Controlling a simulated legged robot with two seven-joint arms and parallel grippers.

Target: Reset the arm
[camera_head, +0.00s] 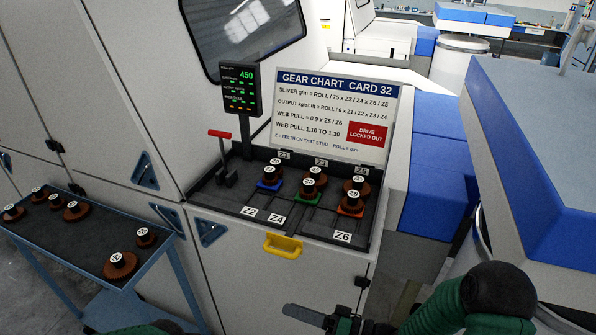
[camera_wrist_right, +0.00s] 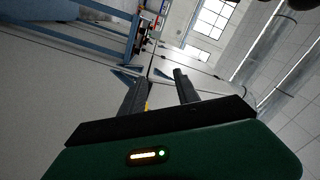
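My right arm comes in at the bottom right of the head view. Its black right gripper (camera_head: 312,316) points left in front of the machine's lower panels, below the yellow handle (camera_head: 283,246). In the right wrist view the right gripper (camera_wrist_right: 158,84) has its two fingers apart, with nothing between them. A dark green piece of my left arm shows at the bottom edge of the head view; the left gripper is out of sight.
The gear tray (camera_head: 225,197) holds brown gears on blue, green and orange bases, beside a red-topped lever (camera_head: 220,134). A chart board (camera_head: 335,110) and display (camera_head: 240,89) stand behind. A blue-framed trolley (camera_head: 72,246) with several gears is at left. A blue-and-white machine (camera_head: 540,130) bounds the right.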

